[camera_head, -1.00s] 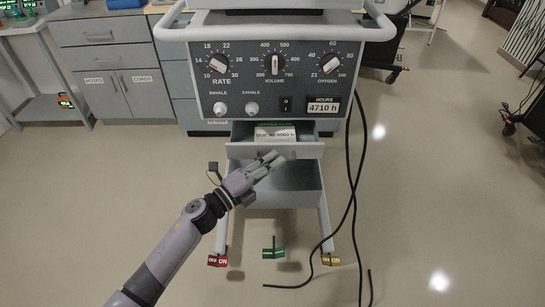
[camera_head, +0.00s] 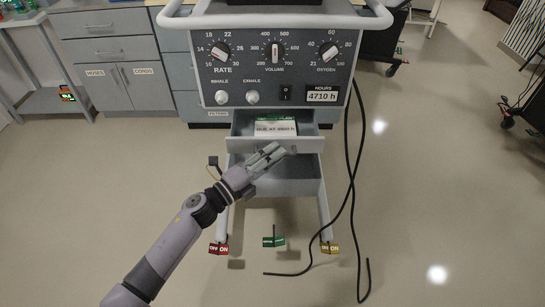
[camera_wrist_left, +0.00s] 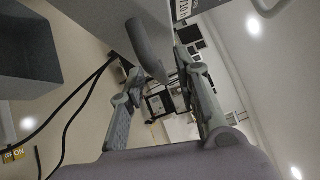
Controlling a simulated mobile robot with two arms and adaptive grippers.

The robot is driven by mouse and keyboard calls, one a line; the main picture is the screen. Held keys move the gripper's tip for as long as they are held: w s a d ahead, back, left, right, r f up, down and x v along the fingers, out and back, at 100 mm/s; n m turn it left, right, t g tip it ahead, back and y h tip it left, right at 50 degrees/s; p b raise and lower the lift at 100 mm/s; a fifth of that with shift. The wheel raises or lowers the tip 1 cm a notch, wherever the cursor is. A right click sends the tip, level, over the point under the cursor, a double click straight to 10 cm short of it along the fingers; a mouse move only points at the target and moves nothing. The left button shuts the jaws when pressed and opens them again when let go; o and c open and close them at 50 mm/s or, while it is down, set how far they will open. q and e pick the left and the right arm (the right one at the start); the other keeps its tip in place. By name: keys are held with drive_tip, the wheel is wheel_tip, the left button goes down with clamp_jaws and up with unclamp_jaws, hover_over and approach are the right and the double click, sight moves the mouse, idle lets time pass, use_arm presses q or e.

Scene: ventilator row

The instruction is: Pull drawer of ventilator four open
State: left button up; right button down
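The ventilator (camera_head: 272,75) has a grey panel with knobs and an hours display of 4710 h. I see no number naming it. Its upper drawer (camera_head: 307,146) stands partly open, with a white card (camera_head: 276,129) reading "DUE AT 4900 h" and something green inside. My left gripper (camera_head: 268,156) is at the front of this drawer. In the left wrist view a rounded grey handle bar (camera_wrist_left: 146,48) reaches between the two separated fingers (camera_wrist_left: 160,85). Space shows beside the bar on the right; firm contact cannot be told. My right gripper is not in view.
Red (camera_head: 219,249), green (camera_head: 273,242) and yellow (camera_head: 330,248) on/off tags sit by the floor. Black cables (camera_head: 352,170) hang on the right. Drawer cabinets (camera_head: 110,60) stand behind left.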

use_arm(q)
drive_tip(key=v, duration=1.2)
drive_tip(key=shift+w, duration=0.1)
